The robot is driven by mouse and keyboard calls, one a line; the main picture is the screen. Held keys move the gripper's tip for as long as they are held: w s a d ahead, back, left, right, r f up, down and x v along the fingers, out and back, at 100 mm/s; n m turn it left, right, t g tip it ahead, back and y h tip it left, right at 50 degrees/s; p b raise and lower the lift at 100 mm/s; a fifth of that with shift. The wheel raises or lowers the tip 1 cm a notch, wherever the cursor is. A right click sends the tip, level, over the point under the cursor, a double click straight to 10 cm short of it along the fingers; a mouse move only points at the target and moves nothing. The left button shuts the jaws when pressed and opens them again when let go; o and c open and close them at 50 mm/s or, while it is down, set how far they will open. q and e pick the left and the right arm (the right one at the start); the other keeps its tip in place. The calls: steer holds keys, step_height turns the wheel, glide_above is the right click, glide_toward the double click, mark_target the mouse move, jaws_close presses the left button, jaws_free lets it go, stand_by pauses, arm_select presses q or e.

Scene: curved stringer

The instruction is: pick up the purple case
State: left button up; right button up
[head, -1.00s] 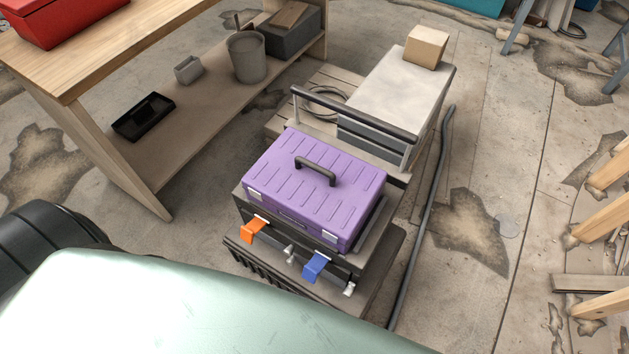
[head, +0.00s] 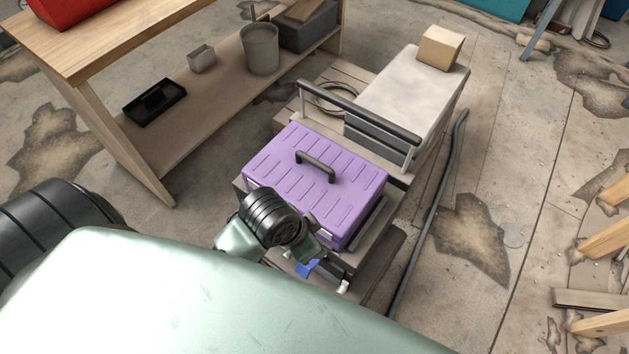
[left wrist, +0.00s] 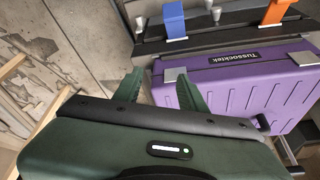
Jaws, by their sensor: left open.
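The purple case (head: 318,180) lies flat on a dark stacked tool box, its black handle (head: 315,167) standing up from the lid. In the left wrist view the case (left wrist: 240,82) fills the right side, with a "Tussocktek" label and grey latches on its front. My left gripper (left wrist: 160,86) is open, its green fingers empty and pointing toward the case's front edge. My right gripper is in neither view.
Below the case are a blue latch (head: 307,268) and an orange latch (left wrist: 277,12). Behind it, a black push bar (head: 360,112) stands before a pale-topped box (head: 405,85) bearing a small carton (head: 440,47). A wooden workbench (head: 150,50) stands left.

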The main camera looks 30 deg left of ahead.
arm_select(q)
steer(key=w+m, duration=0.3)
steer(key=w+d+m+g, duration=0.1)
steer(key=w+m, duration=0.2)
steer(key=w+d+r+m, duration=0.1)
steer(key=w+m, duration=0.2)
steer(key=shift+w+d+r+g, duration=0.1)
steer(key=shift+w+d+g, duration=0.1)
steer(key=shift+w+g, duration=0.2)
steer(key=w+a+m, duration=0.1)
steer(key=w+a, duration=0.1)
steer(key=w+a+r+m+g, duration=0.1)
steer(key=w+a, duration=0.1)
steer(key=shift+w+a+r+m+y, duration=0.1)
steer(key=shift+w+r+m+y, duration=0.1)
steer(key=shift+w+m+y, duration=0.15)
step_height(320, 180, up, 5)
steer(key=m+y, duration=0.1)
steer(key=m, duration=0.1)
glide_above(315, 160)
steer(key=shift+s+f+g, duration=0.1)
steer(key=shift+s+g, duration=0.2)
steer(key=shift+g, duration=0.1)
steer(key=f, duration=0.7)
steer(key=shift+w+f, duration=0.25)
jaws_close()
steer(key=shift+w+r, duration=0.15)
